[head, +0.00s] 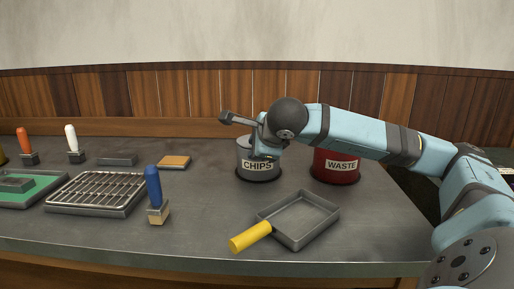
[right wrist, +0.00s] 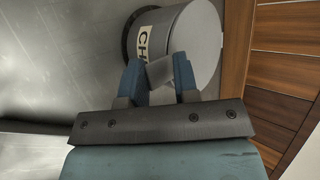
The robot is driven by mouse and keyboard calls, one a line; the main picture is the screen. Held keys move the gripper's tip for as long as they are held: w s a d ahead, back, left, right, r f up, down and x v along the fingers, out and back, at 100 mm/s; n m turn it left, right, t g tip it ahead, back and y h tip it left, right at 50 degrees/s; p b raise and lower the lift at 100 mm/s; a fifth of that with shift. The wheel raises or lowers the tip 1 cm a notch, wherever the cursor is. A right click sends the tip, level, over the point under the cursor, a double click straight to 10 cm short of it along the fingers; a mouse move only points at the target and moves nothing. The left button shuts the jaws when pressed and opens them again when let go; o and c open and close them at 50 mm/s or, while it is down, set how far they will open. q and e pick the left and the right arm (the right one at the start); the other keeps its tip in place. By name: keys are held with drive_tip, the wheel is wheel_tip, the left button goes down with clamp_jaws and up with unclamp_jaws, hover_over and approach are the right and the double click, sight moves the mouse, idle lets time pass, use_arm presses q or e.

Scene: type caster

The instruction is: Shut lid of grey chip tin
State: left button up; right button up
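The grey chip tin (head: 257,178) is a cylinder labelled CHIPS, standing upright on the counter. It also shows in the right wrist view (right wrist: 193,42), with part of its label visible. My right gripper (head: 263,151) is at the tin and covers much of its upper part in the head view. In the right wrist view, its two blue fingers (right wrist: 159,68) stand apart on either side of a small grey tab (right wrist: 160,71) in front of the tin. I cannot tell whether they grip it. My left gripper is not in view.
A red WASTE tin (head: 336,176) stands close to the right of the chip tin. A grey pan (head: 321,222) with a yellow handle lies in front. A blue-handled tool (head: 153,187) and wire rack (head: 97,189) are left. The counter directly left of the tin is clear.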

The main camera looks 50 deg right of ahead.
drive_tip(key=shift+w+d+f, duration=0.1)
drive_tip(key=shift+d, duration=0.05)
use_arm(q)
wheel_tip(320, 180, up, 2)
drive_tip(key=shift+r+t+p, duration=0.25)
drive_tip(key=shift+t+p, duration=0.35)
drive_tip(key=shift+p, duration=0.4)
use_arm(e)
drive_tip(key=v, duration=1.4)
drive_tip(key=shift+w, duration=0.1)
